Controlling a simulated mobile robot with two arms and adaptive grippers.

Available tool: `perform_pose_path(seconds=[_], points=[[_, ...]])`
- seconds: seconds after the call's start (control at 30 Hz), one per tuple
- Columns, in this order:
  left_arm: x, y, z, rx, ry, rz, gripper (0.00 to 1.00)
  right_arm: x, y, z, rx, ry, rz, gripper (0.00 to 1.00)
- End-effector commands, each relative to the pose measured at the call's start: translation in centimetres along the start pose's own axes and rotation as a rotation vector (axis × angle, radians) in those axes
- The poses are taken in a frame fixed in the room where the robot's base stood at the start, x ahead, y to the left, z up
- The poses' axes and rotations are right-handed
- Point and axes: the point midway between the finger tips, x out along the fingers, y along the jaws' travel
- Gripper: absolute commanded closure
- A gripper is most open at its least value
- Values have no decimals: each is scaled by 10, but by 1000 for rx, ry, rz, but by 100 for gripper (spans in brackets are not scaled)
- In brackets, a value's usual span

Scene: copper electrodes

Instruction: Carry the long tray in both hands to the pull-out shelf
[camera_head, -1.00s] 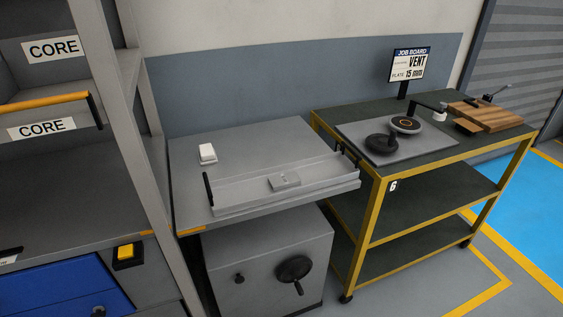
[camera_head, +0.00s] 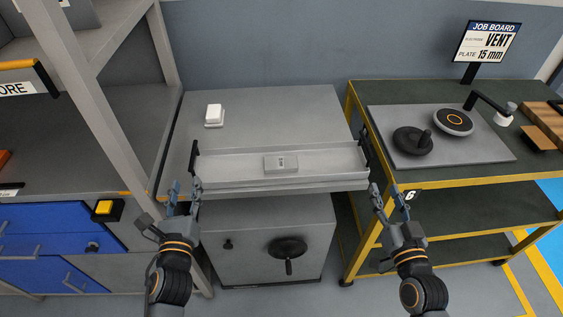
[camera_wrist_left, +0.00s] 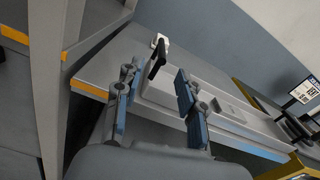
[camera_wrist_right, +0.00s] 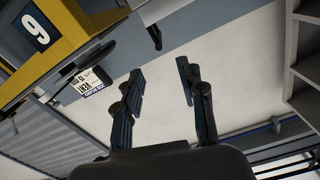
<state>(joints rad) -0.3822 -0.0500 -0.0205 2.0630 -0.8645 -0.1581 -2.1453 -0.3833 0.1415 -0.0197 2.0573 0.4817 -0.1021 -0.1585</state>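The long tray (camera_head: 230,167) is a shallow light-grey tray with a dark upright handle at each end, resting along the front of the grey bench. A small grey block (camera_head: 281,163) lies in it. My left gripper (camera_head: 183,190) is open and empty, just in front of the tray's left handle (camera_head: 194,157). The left wrist view shows that handle (camera_wrist_left: 155,58) beyond the spread fingers (camera_wrist_left: 150,95). My right gripper (camera_head: 389,192) is open and empty, in front of and below the tray's right end. I cannot make out the pull-out shelf for certain.
A white device (camera_head: 214,115) stands on the bench behind the tray. A dark-green cart (camera_head: 440,173) with yellow frame, holding a plate and round parts, is at right. A grey rack post (camera_head: 85,90) rises at left. A cabinet with a handwheel (camera_head: 288,249) is below the bench.

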Motion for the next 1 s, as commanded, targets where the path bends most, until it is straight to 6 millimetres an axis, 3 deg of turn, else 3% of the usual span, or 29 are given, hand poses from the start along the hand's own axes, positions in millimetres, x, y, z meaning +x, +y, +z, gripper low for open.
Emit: perform_pose_path(seconds=[0.17,0.7,1.0], points=[[9,-1,0,-2,-1,-2,61,9,0,0,-1,2,1,60],[107,0,0,-4,-1,-1,61,107,0,0,-1,1,1,60],[136,0,0,-3,0,0,61,136,0,0,-1,0,0,60]])
